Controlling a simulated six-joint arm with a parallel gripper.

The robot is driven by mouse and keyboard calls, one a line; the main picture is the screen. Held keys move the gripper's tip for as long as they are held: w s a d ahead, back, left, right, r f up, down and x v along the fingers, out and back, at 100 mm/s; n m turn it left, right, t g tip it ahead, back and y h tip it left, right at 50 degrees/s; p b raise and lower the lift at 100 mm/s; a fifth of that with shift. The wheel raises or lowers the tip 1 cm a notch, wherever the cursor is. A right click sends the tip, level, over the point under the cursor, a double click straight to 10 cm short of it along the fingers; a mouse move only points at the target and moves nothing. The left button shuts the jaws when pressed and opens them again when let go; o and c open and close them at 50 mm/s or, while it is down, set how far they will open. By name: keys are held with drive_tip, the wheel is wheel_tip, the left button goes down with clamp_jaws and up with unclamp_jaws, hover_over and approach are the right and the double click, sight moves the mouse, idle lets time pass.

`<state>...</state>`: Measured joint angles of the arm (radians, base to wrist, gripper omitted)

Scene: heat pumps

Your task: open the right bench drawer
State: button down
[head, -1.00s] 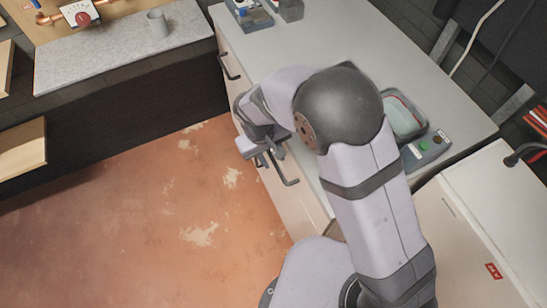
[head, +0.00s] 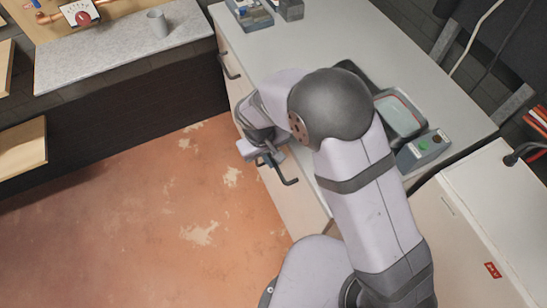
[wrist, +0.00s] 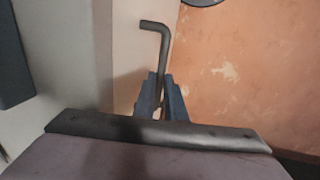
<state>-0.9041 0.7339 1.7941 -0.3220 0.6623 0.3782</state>
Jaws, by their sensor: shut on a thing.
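The right bench drawer has a pale front (head: 300,200) below the grey bench top, partly hidden by my arm. Its dark bar handle (head: 288,172) sticks out over the floor. My gripper (head: 264,160) is at the handle on the bench's floor side. In the wrist view the two blue-grey fingers (wrist: 161,97) are shut on the handle, and its bent end (wrist: 158,32) shows beyond them beside the pale front (wrist: 130,45). I cannot tell whether the drawer stands slightly out.
Another drawer handle (head: 228,67) is farther up the bench front. A tray (head: 402,113) and a button box (head: 424,148) stand on the bench top near my arm. The orange floor (head: 160,210) beside the bench is clear. A white cabinet (head: 475,225) is at right.

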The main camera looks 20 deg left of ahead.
drive_tip(key=s+a+b, duration=0.2)
drive_tip(key=s+a, duration=2)
drive_tip(key=shift+s+a, duration=0.2)
drive_tip(key=c, duration=1.8)
unclamp_jaws()
drive_tip(key=r, duration=0.5)
drive_tip(key=s+a+r+b, duration=0.1)
drive_tip(key=r, duration=0.1)
drive_tip(key=shift+r, duration=0.15)
drive_tip(key=shift+w, duration=0.1)
